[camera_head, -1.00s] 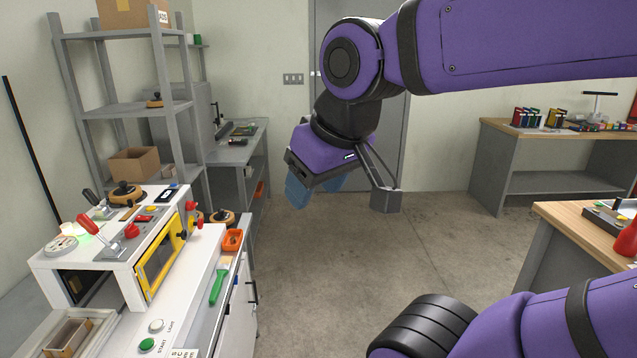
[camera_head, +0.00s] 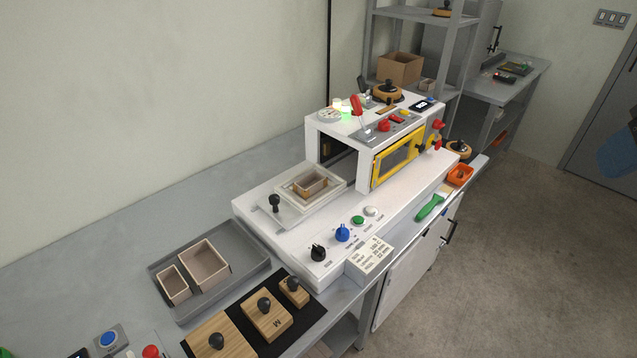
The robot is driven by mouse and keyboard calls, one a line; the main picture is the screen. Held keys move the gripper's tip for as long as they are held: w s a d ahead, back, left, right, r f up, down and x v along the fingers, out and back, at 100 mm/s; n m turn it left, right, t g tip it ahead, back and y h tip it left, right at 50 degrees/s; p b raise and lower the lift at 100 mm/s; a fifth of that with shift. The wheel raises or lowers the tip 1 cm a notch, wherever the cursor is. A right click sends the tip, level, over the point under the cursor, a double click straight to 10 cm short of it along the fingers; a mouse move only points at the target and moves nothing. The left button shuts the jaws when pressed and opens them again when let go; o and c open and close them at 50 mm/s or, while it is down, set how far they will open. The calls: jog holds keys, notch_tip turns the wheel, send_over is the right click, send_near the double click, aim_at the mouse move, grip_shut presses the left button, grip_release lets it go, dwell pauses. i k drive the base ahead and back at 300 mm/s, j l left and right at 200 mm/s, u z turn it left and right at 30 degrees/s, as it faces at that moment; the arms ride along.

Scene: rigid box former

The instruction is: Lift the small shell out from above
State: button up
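A small tan open-topped box shell (camera_head: 310,186) sits in the pale frame (camera_head: 331,196) on the white forming machine's bed, left of its opening. Two more tan shells stand in a grey tray (camera_head: 240,283) at the lower left: a small one (camera_head: 173,285) and a larger one (camera_head: 204,266). I cannot tell which of these is meant by the small shell.
The white machine (camera_head: 345,125) has a yellow-framed window (camera_head: 398,158), levers and knobs. A black-knobbed slide handle (camera_head: 274,203) stands beside the frame. Wooden knobbed blocks (camera_head: 268,317) lie on a black mat. A green-handled tool (camera_head: 430,207) lies at the front edge. Floor at right is clear.

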aim_at(308, 186)
jog(key=l+u, duration=0.1)
jog(key=u, duration=0.3)
jog(key=i+l+u, duration=0.1)
jog(key=u, duration=0.3)
jog(key=l+u, duration=0.25)
jog(key=u, duration=0.15)
jog(key=l+u, duration=0.15)
jog(key=u, duration=0.25)
jog(key=l+u, duration=0.45)
jog(key=l, duration=1.1)
jog(key=i+l, duration=0.1)
jog(key=i, duration=0.1)
